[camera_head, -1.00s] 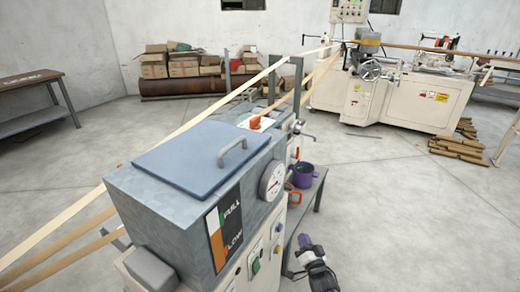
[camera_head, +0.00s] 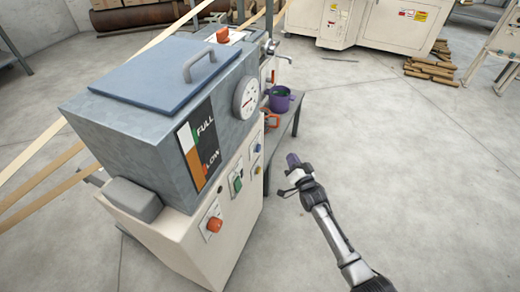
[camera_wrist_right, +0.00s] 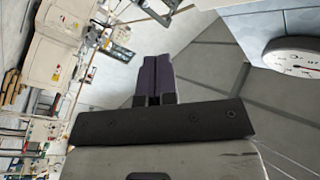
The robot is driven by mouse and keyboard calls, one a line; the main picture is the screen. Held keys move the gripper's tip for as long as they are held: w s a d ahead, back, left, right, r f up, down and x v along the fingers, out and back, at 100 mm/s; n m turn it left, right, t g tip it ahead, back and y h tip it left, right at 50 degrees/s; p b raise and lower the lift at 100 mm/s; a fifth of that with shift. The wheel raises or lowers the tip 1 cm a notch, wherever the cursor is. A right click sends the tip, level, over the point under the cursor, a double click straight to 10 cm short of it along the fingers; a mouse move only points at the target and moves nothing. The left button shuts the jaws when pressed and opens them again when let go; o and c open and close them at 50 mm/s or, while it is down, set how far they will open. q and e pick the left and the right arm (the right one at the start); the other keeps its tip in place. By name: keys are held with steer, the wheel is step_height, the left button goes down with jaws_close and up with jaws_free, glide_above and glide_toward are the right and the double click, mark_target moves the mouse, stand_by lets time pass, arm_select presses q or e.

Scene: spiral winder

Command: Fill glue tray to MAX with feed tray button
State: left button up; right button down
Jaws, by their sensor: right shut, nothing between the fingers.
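The glue machine is a blue-grey tank (camera_head: 125,130) with a lid (camera_head: 165,72) and a FULL/LOW level strip (camera_head: 200,145). On the strip, orange fills the lower part and white the upper. Its cream front panel has a green button (camera_head: 238,184), an orange-red knob (camera_head: 214,224) and small yellow and blue controls (camera_head: 257,155). I cannot read which is the feed tray button, nor make out the glue tray's MAX mark. My right gripper (camera_head: 293,160) is shut and empty, right of the panel and apart from it. Its purple fingers (camera_wrist_right: 153,75) show in the wrist view. My left gripper is not visible.
A round dial gauge (camera_head: 246,98) is on the tank's side and also shows in the wrist view (camera_wrist_right: 293,55). A purple pot (camera_head: 281,100) stands on a side table (camera_head: 290,118) behind. Wooden strips (camera_head: 40,180) run along the left.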

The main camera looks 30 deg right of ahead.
mark_target(258, 149)
steer(key=w+a+b, duration=0.4)
steer(key=w+a, duration=0.1)
steer(key=w, duration=0.2)
steer(key=shift+w, duration=0.2)
stand_by(0.9)
stand_by(0.7)
stand_by(0.6)
steer(key=shift+w+a, duration=0.2)
steer(key=shift+w, duration=0.15)
